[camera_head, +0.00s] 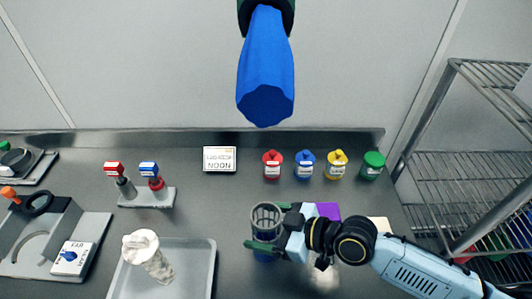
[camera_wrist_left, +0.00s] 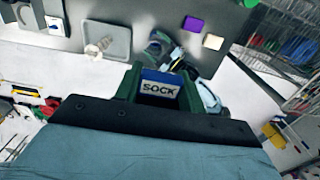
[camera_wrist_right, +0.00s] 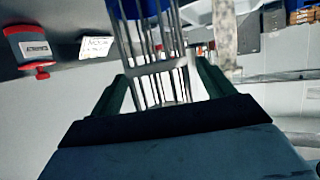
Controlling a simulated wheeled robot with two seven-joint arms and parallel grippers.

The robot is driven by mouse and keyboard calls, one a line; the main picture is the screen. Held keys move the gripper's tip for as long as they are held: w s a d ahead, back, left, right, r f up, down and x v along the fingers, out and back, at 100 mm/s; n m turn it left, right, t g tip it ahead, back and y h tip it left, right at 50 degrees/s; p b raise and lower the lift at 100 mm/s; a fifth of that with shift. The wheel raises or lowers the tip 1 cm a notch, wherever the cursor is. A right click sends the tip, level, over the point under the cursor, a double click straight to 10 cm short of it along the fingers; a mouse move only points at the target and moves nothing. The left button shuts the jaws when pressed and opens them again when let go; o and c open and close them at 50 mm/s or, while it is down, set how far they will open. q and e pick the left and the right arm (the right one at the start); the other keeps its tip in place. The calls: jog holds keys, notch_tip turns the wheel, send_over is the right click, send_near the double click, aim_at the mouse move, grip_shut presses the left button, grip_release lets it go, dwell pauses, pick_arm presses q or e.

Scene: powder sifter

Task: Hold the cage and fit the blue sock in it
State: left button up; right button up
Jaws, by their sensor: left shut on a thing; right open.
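My left gripper (camera_head: 266,12) is at the top edge of the head view, shut on the blue sock (camera_head: 265,75). The sock extends below it, well clear of the bench. In the left wrist view, the sock's labelled end (camera_wrist_left: 159,88) sits between the fingers. The cage (camera_head: 266,216), a grey barred cylinder, stands over the bench at my right gripper (camera_head: 270,228). The right jaws are open, with the cage between the fingers in the right wrist view (camera_wrist_right: 158,70). I cannot tell whether they touch it.
A grey tray (camera_head: 205,265) holding a pale upright object (camera_head: 150,255) is left of the cage. Red, blue, yellow and green-lidded jars (camera_head: 305,165) stand behind it. A purple block (camera_head: 328,210) is beside the right gripper. Wire shelving (camera_head: 480,170) stands at right.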

jog(key=c, duration=1.1)
jog(key=shift+c, duration=0.2)
